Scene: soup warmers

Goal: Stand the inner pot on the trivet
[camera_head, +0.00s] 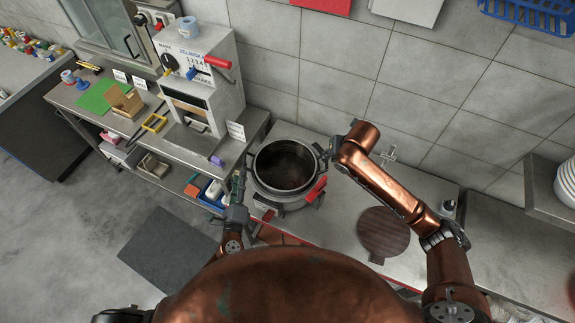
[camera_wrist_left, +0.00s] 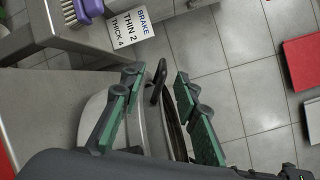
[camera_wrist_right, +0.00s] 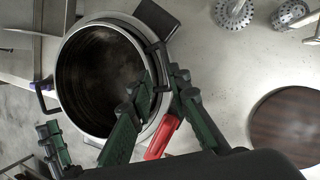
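The inner pot (camera_head: 286,168) is a dark, deep, empty-looking round vessel with a pale rim, sitting in the grey soup warmer (camera_head: 283,203). It also shows in the right wrist view (camera_wrist_right: 98,75), with a dark handle on each side. The trivet (camera_head: 384,234) is a round, dark brown wooden board to the right on the counter, with nothing on it. My left gripper (camera_head: 241,182) is open at the pot's left side; a dark handle shows between its fingers in the left wrist view (camera_wrist_left: 157,82). My right gripper (camera_wrist_right: 162,82) is open around or just above the right handle.
A red handle (camera_head: 317,190) sticks out at the warmer's front right. Metal fittings (camera_wrist_right: 233,12) stand behind the trivet. A dispenser machine (camera_head: 200,80) stands left on a side counter. The tiled wall (camera_head: 340,70) is close behind. The counter between warmer and trivet is mostly clear.

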